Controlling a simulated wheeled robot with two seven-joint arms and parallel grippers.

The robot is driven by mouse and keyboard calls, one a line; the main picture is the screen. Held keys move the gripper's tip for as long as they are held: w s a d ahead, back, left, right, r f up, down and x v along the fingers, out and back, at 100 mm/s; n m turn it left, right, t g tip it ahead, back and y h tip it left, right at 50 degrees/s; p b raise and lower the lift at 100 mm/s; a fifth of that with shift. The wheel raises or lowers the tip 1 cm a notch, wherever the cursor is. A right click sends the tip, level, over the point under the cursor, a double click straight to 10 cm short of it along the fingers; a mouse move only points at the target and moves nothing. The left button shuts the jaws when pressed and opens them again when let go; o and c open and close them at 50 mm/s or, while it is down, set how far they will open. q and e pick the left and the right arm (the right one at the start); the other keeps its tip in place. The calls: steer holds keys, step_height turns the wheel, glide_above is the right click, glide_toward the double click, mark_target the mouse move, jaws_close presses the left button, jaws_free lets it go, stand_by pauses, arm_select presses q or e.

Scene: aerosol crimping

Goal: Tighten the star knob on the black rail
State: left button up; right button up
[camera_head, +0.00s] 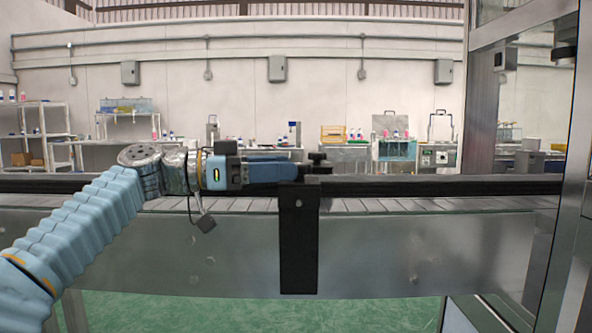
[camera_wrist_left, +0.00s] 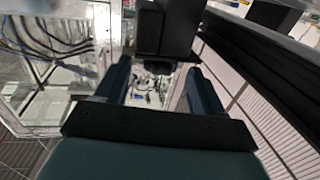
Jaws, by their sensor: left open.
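A small black star knob (camera_head: 318,157) sits by the rail, just above a black bracket (camera_head: 299,245). My left gripper (camera_head: 304,172) points right, with its tips at the knob. In the left wrist view, the open fingers (camera_wrist_left: 158,78) stand either side of a dark knob-like part (camera_wrist_left: 158,67) under a black block (camera_wrist_left: 165,25). I cannot tell whether they touch it. My right gripper is out of view.
A steel conveyor side (camera_head: 390,250) spans the front, above a green floor. A metal frame post (camera_head: 572,160) stands at the right. Benches with lab gear (camera_head: 395,150) stand far behind. Cables and a glazed frame (camera_wrist_left: 50,60) show at left in the wrist view.

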arm_select(q)
steer(key=s+a, duration=0.1)
steer(key=a, duration=0.8)
steer(key=shift+s+a, duration=0.35)
steer(key=shift+s, duration=0.05)
